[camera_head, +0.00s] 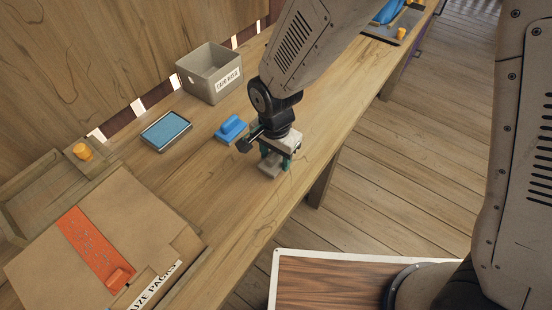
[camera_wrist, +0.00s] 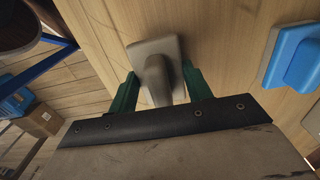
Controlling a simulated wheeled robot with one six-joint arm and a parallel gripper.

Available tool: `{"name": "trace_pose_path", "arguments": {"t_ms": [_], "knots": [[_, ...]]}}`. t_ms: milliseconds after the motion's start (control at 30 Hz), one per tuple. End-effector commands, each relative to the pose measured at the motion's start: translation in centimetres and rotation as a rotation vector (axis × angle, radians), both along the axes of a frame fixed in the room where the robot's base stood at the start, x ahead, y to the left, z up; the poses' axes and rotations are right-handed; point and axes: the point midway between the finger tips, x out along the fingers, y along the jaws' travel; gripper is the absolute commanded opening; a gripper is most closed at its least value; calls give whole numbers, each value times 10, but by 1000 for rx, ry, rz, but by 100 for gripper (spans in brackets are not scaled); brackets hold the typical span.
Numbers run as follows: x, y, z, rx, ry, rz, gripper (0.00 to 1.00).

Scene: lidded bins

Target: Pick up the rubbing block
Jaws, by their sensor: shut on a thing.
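A grey block with a square base and a raised handle (camera_wrist: 158,78) is between the two green fingers of my gripper (camera_wrist: 159,72) in the wrist view. The fingers are shut on its handle. In the head view my gripper (camera_head: 278,158) points down over the table, with the grey block (camera_head: 270,169) below it; I cannot tell whether its base touches the wood. A blue block with a raised handle (camera_head: 231,128) lies on the table to the left of my gripper, apart from it. It also shows at the right of the wrist view (camera_wrist: 296,58).
A blue pad in a dark tray (camera_head: 166,131) and a grey open bin (camera_head: 211,75) stand along the back. A large lidded cardboard box (camera_head: 60,225) with an orange strip fills the near left. The table's front edge is close to my gripper's right.

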Motion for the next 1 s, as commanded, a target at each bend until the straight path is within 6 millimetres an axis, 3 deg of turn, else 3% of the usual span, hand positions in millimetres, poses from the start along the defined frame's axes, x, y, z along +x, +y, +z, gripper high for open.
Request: {"name": "trace_pose_path", "arguments": {"t_ms": [133, 500, 700, 1000], "knots": [[-4, 0, 21, 1, -2, 2, 26], [-99, -4, 28, 0, 0, 7, 26], [-139, -5, 31, 1, -1, 4, 26], [-160, -6, 33, 0, 0, 0, 26]]}}
